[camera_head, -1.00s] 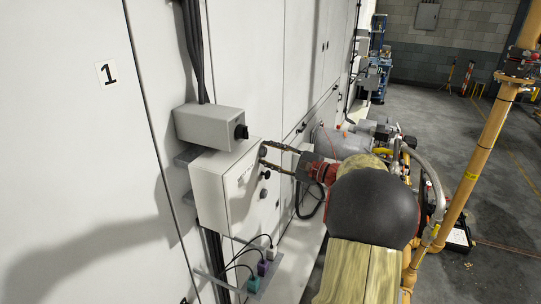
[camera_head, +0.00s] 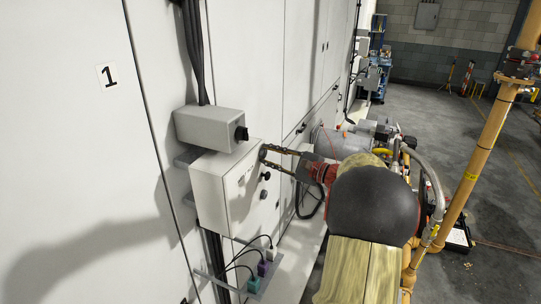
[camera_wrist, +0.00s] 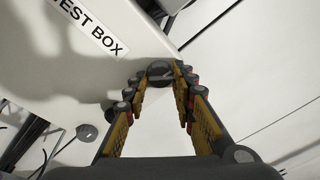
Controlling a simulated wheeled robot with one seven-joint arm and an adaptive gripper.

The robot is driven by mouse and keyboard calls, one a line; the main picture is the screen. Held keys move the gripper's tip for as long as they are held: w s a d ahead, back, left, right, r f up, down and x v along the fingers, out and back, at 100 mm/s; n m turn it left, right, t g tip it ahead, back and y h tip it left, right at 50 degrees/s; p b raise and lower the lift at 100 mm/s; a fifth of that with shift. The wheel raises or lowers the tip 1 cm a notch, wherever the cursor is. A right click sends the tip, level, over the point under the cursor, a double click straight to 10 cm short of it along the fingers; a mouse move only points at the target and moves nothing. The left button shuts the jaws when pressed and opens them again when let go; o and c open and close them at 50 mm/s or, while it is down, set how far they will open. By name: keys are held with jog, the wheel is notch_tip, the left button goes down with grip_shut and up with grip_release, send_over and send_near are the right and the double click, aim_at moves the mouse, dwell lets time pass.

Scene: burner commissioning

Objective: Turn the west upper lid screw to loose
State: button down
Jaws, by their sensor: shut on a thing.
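The grey-white box (camera_head: 217,196) hangs on the cabinet wall, its lid facing right. In the wrist view the lid (camera_wrist: 60,60) carries a label (camera_wrist: 92,27) of which "EST BOX" can be read. A dark round slotted screw head (camera_wrist: 160,70) sits at the lid's corner. My gripper (camera_head: 264,155) reaches the upper part of the lid from the right. In the wrist view my gripper (camera_wrist: 160,82) is shut on the screw head, with a finger on each side. The fingers hide its sides, and the turn mark cannot be read clearly.
A grey switch box (camera_head: 208,127) with a black knob (camera_head: 241,133) sits just above. A dark knob (camera_head: 266,176) is lower on the lid. Coloured plugs with cables (camera_head: 258,272) are below. A yellow pipe (camera_head: 485,150) stands right; open floor lies beyond.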

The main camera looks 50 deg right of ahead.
jog(key=m+p, duration=0.2)
jog(key=m, duration=0.1)
jog(key=shift+r+p, duration=0.2)
jog(key=shift+p, duration=0.15)
jog(key=m+g+p, duration=0.1)
jog(key=m+p, duration=0.3)
jog(key=shift+r+y+p, duration=0.1)
jog(key=shift+y+p, duration=0.2)
jog(key=m+p, duration=0.4)
jog(key=p, duration=0.1)
jog(key=shift+g+y, duration=0.3)
jog(key=m+p, duration=0.2)
jog(key=m, duration=0.1)
jog(key=shift+y, duration=0.3)
jog(key=m+y, duration=0.1)
jog(key=m, duration=0.4)
jog(key=shift+d, duration=0.1)
jog(key=m+y, duration=0.1)
jog(key=m, duration=0.7)
jog(key=shift+d+m+y, duration=0.1)
jog(key=shift+m+y, duration=0.6)
jog(key=shift+m, duration=1.6)
